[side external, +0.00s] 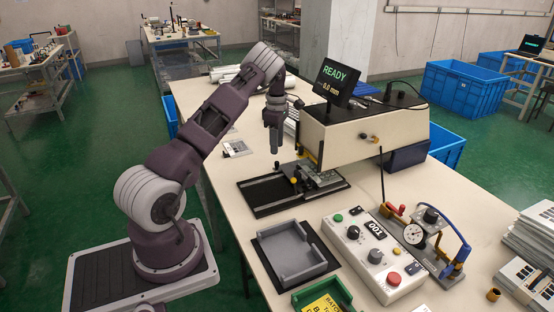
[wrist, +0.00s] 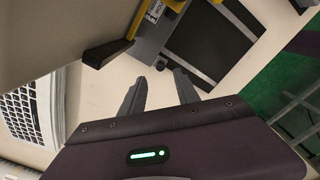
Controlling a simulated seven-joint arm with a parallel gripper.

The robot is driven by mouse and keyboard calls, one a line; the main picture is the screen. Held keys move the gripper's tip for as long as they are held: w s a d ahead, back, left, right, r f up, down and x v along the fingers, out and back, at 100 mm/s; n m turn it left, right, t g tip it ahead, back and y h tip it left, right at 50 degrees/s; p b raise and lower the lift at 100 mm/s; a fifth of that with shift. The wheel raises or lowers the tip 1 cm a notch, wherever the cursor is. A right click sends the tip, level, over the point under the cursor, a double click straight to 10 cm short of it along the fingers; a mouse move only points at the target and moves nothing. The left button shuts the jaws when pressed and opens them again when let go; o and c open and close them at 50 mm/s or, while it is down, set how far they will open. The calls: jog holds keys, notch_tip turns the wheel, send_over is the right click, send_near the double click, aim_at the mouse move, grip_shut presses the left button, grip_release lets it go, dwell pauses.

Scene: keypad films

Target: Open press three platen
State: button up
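A cream press (side external: 365,130) stands on the table with a screen (side external: 336,83) reading "READY" and "0.0 mm". Below its head is a grey metal fixture (side external: 322,178) with yellow parts, on a black base plate (side external: 270,194). I cannot tell which part is the platen, and I see no number three on the press. My gripper (side external: 274,150) hangs pointing down, left of the press head and above the table. In the wrist view my gripper (wrist: 162,78) has its two fingers apart and nothing between them. A black handle (wrist: 106,52) with a yellow mount lies beyond the fingers, apart from them.
A grey tray (side external: 291,255) lies at the table's front. Paper stacks (side external: 535,250) are at far right.

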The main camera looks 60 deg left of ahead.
aim_at(277, 162)
notch_tip(277, 162, down, 6)
jog(key=shift+f, duration=0.2)
grip_shut()
dwell(1.4)
